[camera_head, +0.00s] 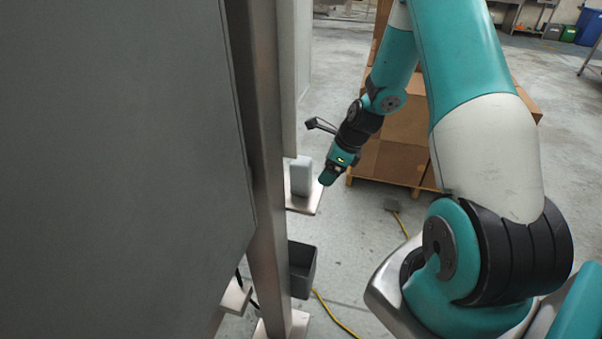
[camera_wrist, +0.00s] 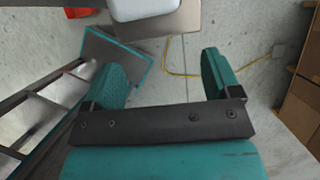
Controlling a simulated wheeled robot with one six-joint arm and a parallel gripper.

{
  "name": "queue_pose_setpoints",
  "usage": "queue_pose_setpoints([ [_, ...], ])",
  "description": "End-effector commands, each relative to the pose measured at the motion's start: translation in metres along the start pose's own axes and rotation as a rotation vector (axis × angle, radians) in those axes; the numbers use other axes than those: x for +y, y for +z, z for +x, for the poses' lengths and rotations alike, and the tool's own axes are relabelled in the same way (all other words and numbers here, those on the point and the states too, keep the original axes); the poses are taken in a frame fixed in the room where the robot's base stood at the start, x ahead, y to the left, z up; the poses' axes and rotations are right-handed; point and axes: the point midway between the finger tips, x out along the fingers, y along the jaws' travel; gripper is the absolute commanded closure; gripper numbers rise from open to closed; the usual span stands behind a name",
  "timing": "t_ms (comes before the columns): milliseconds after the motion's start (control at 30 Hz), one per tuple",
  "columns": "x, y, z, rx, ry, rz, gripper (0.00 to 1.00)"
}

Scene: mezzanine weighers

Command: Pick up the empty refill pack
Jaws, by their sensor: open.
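A pale grey upright block (camera_head: 300,177), which looks like the refill pack, stands on a small flat plate (camera_head: 304,203) beside the metal post. I cannot tell from its look whether it is empty. In the wrist view its rounded white end (camera_wrist: 146,8) is cut off by the top edge, over the brownish plate (camera_wrist: 184,20). My gripper (camera_head: 328,179) is just right of the block, pointing down and apart from it. In the wrist view my gripper (camera_wrist: 160,62) has its two teal fingers wide apart, with only floor between them.
A tall grey panel (camera_head: 110,150) and metal post (camera_head: 262,150) stand close on the left. A dark grey bin (camera_head: 302,268) is below the plate. Cardboard boxes (camera_head: 405,125) on a pallet stand behind my arm. A yellow cable (camera_head: 335,318) crosses the floor.

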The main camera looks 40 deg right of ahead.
Motion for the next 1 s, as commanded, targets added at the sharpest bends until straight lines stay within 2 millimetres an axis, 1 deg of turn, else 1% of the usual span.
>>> queue_pose_setpoints([
  [33, 0.001, 0.008, 0.001, 0.001, 0.003, -0.003, 0.17],
  [100, 0.001, 0.014, 0.004, 0.001, 0.001, -0.003, 0.17],
  [267, 0.001, 0.024, 0.009, 0.002, 0.002, -0.003, 0.17],
  [533, 0.002, 0.067, 0.025, 0.001, 0.003, -0.006, 0.17],
  [700, 0.001, 0.064, 0.037, 0.002, 0.002, -0.002, 0.17],
  [933, 0.001, 0.064, 0.039, 0.001, 0.001, -0.002, 0.17],
  [967, 0.001, 0.064, 0.039, 0.001, 0.001, -0.002, 0.24],
  [1000, 0.001, 0.064, 0.039, 0.001, 0.001, -0.002, 0.33],
])
